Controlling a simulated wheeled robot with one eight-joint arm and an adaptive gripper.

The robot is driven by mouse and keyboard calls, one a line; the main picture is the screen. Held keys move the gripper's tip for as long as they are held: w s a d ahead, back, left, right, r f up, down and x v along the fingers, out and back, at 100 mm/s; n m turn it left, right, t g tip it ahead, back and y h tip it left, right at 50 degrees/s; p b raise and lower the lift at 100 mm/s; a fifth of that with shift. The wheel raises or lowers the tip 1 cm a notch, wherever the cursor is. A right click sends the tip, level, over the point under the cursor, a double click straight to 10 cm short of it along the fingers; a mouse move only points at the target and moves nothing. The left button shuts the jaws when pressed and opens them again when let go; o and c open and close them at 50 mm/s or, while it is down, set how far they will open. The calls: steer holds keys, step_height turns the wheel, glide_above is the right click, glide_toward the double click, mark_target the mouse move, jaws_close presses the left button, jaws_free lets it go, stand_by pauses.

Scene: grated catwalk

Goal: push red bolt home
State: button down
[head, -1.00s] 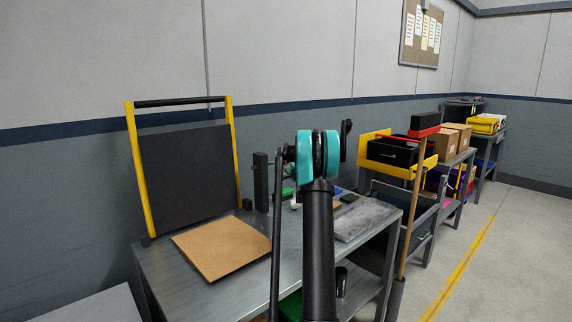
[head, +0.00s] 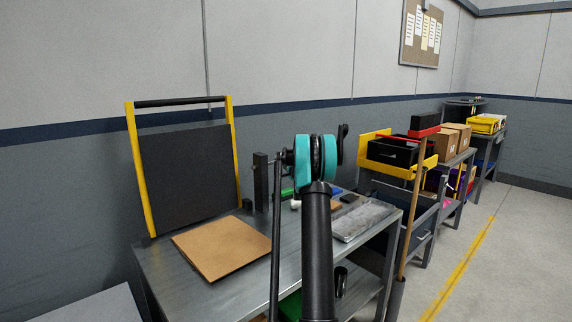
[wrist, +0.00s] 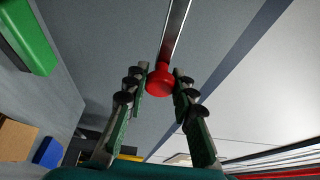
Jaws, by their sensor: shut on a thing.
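The red bolt's round knob (wrist: 160,80) shows in the wrist view between my gripper's fingertips (wrist: 159,85). A shiny metal bar (wrist: 175,32) runs up from the knob in that picture. My gripper's two green fingers with dark pads are closed in on the knob from both sides. In the head view my arm's teal joint and black link cover the middle of the bench. The bolt and my gripper cannot be made out there.
A dark upright post (head: 261,182) stands on the metal bench (head: 240,292), beside a brown board (head: 222,247) and a black panel with yellow side bars (head: 183,180). A green block (wrist: 28,38) is at the wrist view's upper left, with a blue item (wrist: 47,152) below.

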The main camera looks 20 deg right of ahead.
mark_target(273, 163)
steer(key=a, duration=0.2)
steer(key=s+a, duration=0.1)
steer(key=a, duration=0.1)
steer(key=s+a, duration=0.1)
steer(key=a, duration=0.2)
steer(key=shift+s, duration=0.25)
steer(key=c, duration=1.3)
jaws_free()
steer(key=shift+o, duration=0.2)
steer(key=s, duration=1.2)
steer(key=shift+a, duration=0.3)
